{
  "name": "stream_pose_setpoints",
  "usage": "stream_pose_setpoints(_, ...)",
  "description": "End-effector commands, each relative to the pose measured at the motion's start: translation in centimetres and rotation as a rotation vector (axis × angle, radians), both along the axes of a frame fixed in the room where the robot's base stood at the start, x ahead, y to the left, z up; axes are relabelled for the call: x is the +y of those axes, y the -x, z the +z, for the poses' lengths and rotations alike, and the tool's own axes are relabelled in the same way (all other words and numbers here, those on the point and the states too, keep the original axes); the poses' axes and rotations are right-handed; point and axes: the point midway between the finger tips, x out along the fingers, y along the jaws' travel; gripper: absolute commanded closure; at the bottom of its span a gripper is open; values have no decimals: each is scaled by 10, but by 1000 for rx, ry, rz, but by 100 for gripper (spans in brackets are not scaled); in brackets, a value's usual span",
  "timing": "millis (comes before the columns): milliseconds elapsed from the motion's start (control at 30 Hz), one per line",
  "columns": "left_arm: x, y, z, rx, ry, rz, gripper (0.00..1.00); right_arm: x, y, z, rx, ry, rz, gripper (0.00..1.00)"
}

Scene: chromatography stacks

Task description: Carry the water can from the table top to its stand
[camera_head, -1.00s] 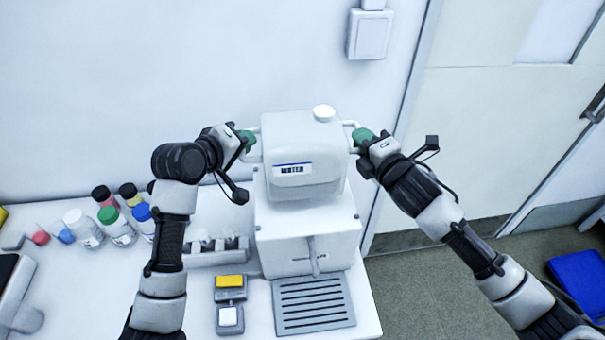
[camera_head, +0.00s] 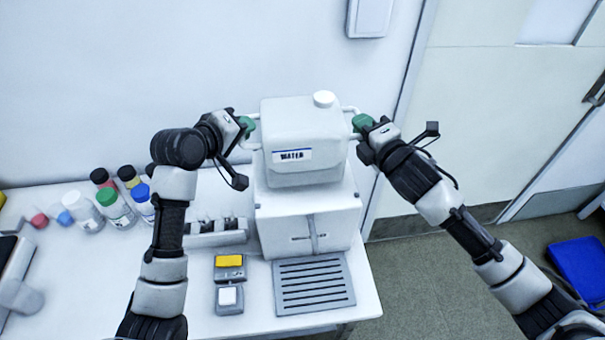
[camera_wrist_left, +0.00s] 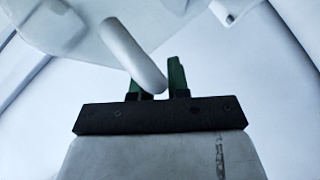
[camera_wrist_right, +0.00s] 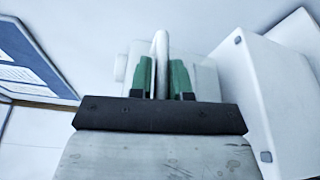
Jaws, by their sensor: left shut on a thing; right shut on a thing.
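The white water can (camera_head: 305,142) has a round cap, a label reading WATER and a side handle at each end. In the head view it is upright, over or on the white box-shaped stand (camera_head: 309,222); I cannot tell whether they touch. My left gripper (camera_head: 246,127) is shut on its left handle, and the left wrist view shows that handle (camera_wrist_left: 135,55) between green fingers. My right gripper (camera_head: 363,124) is shut on its right handle, which shows in the right wrist view (camera_wrist_right: 161,65).
A slotted grey tray (camera_head: 314,285) lies in front of the stand. Left of it are a small device with a yellow block (camera_head: 229,262), a grey rack (camera_head: 216,232) and several capped bottles (camera_head: 117,208). A wall box (camera_head: 369,17) is above, and a blue object (camera_head: 578,265) is on the floor.

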Motion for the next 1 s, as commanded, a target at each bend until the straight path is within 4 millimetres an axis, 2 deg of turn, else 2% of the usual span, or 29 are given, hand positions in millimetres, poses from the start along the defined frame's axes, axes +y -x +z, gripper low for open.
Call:
stream_pose_setpoints(400,3,-1,-27,-3,2,8,100,-1,0,-27,-9,7,-1,100)
stream_pose_setpoints(433,3,-1,-27,1,0,8,81,-1,0,-26,-5,9,-2,79)
stream_pose_setpoints(600,2,-1,-25,2,0,5,58,-1,0,-25,-3,5,-2,57)
stream_pose_setpoints(867,1,1,-25,1,0,2,58,0,0,-25,-1,2,-1,57)
stream_pose_setpoints(1000,8,9,-20,-2,0,2,58,0,0,-25,0,1,0,57)
